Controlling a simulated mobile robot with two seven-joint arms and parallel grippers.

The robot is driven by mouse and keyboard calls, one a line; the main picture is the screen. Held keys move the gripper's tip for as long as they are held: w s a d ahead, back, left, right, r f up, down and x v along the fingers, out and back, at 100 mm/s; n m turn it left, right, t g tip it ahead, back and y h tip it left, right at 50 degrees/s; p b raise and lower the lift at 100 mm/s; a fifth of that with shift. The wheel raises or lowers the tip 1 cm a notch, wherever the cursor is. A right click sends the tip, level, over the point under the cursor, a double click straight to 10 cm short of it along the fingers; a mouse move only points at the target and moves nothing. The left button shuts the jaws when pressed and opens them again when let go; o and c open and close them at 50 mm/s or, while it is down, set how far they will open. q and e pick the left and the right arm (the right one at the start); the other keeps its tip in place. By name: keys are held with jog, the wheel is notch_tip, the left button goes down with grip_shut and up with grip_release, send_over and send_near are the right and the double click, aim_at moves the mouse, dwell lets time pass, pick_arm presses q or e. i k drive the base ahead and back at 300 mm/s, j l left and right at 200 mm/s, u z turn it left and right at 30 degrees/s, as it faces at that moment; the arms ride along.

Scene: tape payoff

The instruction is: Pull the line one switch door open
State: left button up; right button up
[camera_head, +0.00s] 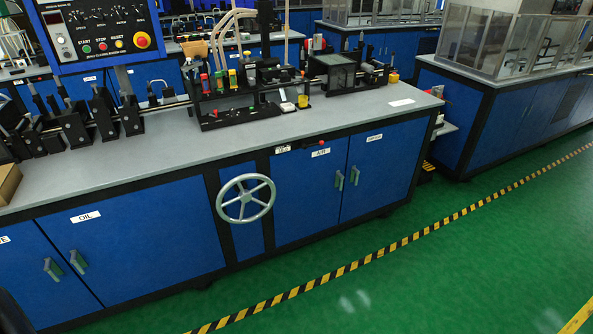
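The near bench has blue cabinet doors along its front, all shut. The rightmost door (378,185) carries a small white label (374,138) too small to read surely; it may be the switch door. Its grey-green upright handle (354,176) is near its left edge. Beside it is the door marked AIR (305,200), with its handle (339,181) at the right edge. Further left is the door marked OIL (140,250), with its handle (78,262) at its left edge. Neither of my grippers is in view.
A grey handwheel (245,217) stands out from the bench front left of the AIR door. A control panel (100,30) and machinery stand on the grey bench top (160,150). The green floor (400,280) in front is clear, with a yellow-black stripe (370,257) along it.

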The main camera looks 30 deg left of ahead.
aim_at(387, 158)
jog(key=i+l+u, duration=0.15)
jog(key=i+u, duration=0.25)
jog(key=i+l+u, duration=0.2)
jog(key=u, duration=0.15)
jog(key=i+l+u, duration=0.55)
jog(key=l+u, duration=0.2)
jog(key=i+l, duration=0.15)
jog(key=l, duration=0.2)
jog(key=i+l+u, duration=0.1)
jog(key=l, duration=0.25)
jog(key=i+l, duration=0.2)
jog(key=l, duration=0.2)
jog(key=i+l, duration=0.15)
jog(key=l, duration=0.2)
jog(key=i+l+u, duration=0.1)
jog(key=l, duration=0.3)
jog(key=i+l, duration=0.2)
jog(key=l, duration=0.2)
jog(key=i+l+u, duration=0.1)
jog(key=l, duration=0.25)
jog(key=i+l, duration=0.15)
jog(key=l, duration=0.25)
